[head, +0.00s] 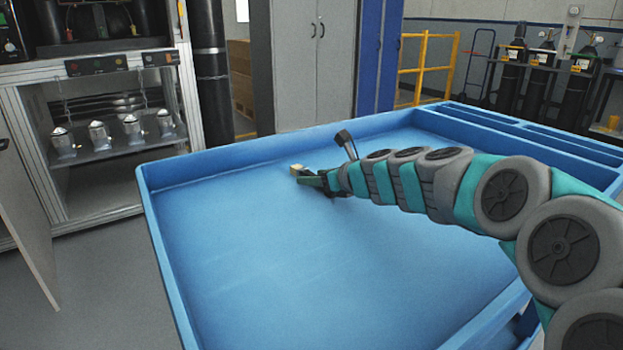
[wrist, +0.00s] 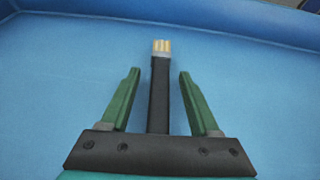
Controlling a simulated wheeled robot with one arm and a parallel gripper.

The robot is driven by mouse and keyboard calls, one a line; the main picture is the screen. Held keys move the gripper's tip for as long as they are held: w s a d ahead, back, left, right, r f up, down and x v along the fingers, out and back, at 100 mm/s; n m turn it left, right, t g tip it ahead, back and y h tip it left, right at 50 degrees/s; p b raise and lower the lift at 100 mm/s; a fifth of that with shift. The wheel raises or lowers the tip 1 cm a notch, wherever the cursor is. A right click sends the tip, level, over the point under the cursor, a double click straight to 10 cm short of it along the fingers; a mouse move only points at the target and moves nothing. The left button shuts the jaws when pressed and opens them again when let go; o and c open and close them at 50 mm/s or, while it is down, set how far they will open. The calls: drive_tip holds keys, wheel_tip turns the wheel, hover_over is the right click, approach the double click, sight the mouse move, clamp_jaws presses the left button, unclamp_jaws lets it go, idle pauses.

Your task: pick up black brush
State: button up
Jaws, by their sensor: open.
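The black brush (wrist: 159,92) lies on the blue tray floor in the wrist view, its black handle running between my fingers. Its pale yellow bristle end (wrist: 161,47) points away, past the fingertips. My gripper (wrist: 158,72) is open, with one green finger on each side of the handle and a gap on both sides. The near end of the handle is hidden behind the gripper's dark palm. In the head view my gripper (head: 303,176) is low over the tray, and a small pale piece, the brush's bristle end (head: 296,168), shows by its tips.
The blue tray (head: 230,260) has raised walls; its back wall (head: 270,137) is beyond the brush. The tray floor around is clear. Narrow compartments (head: 520,125) line its right side. A cabinet with metal parts (head: 100,140) stands at the left.

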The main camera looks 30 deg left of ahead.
drive_tip(key=shift+c, duration=0.2)
clamp_jaws()
idle(0.3)
